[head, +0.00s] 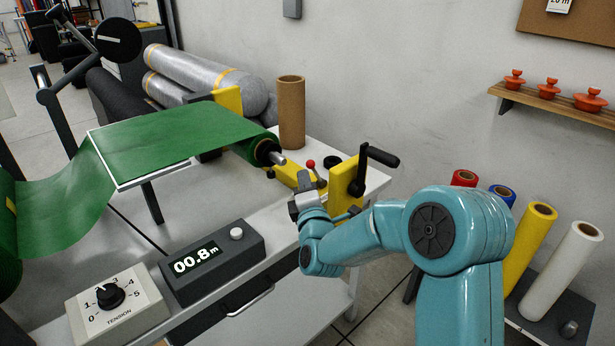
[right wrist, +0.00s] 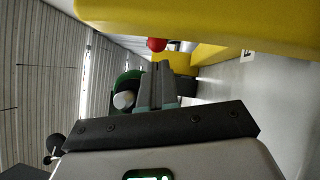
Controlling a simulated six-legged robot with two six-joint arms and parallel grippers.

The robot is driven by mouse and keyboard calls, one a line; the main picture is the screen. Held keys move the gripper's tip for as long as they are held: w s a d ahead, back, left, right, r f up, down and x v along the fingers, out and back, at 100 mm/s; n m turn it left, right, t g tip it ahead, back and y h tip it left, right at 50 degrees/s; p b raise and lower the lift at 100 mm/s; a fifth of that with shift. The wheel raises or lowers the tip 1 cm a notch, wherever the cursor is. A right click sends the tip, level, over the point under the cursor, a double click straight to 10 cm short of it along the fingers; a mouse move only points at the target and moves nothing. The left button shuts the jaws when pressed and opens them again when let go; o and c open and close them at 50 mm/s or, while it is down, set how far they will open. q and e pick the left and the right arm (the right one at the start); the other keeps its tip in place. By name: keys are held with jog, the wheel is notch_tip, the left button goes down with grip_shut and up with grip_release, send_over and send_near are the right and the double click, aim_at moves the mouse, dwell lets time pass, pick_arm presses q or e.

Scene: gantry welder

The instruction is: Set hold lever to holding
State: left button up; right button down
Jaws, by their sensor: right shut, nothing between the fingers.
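The lever with a red ball knob (head: 311,163) stands between the end of the green roll and the yellow crank bracket (head: 344,192). Which of its settings it is in, I cannot tell. In the right wrist view the red knob (right wrist: 156,44) shows just beyond the fingertips, partly cut off by a yellow plate (right wrist: 200,22). My right gripper (head: 305,180) is close to the lever, on the near side of it; contact cannot be made out. Its fingers (right wrist: 160,85) are shut with nothing between them. My left gripper is not in view.
A black crank handle (head: 380,157) sticks out from the bracket. The green sheet (head: 180,140) runs to a roller with a metal shaft end (head: 278,159). A cardboard tube (head: 291,112) stands behind. A length counter (head: 212,262) and tension dial box (head: 117,305) sit in front.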

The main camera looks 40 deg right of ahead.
aim_at(311, 164)
jog(key=shift+w+d+r, duration=0.15)
jog(key=shift+w+d, duration=0.05)
jog(key=shift+d, duration=0.25)
jog(key=shift+r, duration=0.15)
jog(key=d+r+m+g+p, duration=0.1)
jog(key=r+m+p, duration=0.1)
jog(key=shift+d+p, duration=0.35)
jog(key=shift+d, duration=0.05)
jog(key=shift+d+f+m, duration=0.1)
jog(key=shift+m, duration=0.3)
jog(key=shift+f, duration=0.15)
jog(key=shift+f, duration=0.1)
